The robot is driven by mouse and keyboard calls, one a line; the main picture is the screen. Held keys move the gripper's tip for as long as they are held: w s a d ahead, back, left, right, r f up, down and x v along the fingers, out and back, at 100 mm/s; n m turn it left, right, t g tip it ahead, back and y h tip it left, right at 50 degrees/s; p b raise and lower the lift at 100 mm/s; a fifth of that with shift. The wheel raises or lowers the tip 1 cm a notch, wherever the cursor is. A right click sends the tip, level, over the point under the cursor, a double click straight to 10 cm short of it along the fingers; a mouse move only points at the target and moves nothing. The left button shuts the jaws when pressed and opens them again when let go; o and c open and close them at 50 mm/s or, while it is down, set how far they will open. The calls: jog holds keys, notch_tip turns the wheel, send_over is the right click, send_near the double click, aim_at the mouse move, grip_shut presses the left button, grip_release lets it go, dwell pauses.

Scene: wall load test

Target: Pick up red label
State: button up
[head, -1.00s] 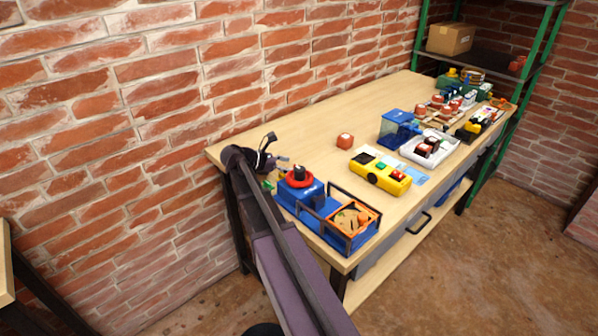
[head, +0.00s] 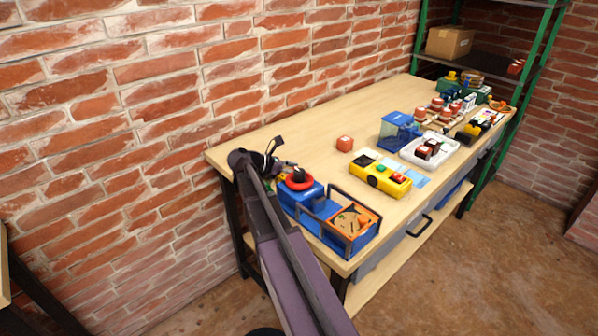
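No item can be surely made out as the red label at this size. A red ring (head: 299,181) sits on top of a blue device (head: 303,196) at the near left of the workbench. My gripper (head: 275,160) is above the left end of the bench, just behind and left of the red ring. One dark finger points up; the rest is small and partly hidden by my arm, so its opening and any contact are unclear.
The workbench (head: 285,143) stands along a brick wall. An orange bin (head: 353,220) in a dark frame is at the near edge. A yellow box (head: 380,178), a blue container (head: 397,128) and a white tray (head: 432,146) lie to the right. The back middle is clear.

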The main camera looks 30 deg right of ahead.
jog(key=shift+c, duration=0.9)
jog(key=shift+r, duration=0.1)
notch_tip(320, 180, up, 10)
jog(key=p, duration=1)
notch_tip(320, 180, up, 27)
jog(key=p, duration=2.7)
jog(key=shift+s, duration=0.25)
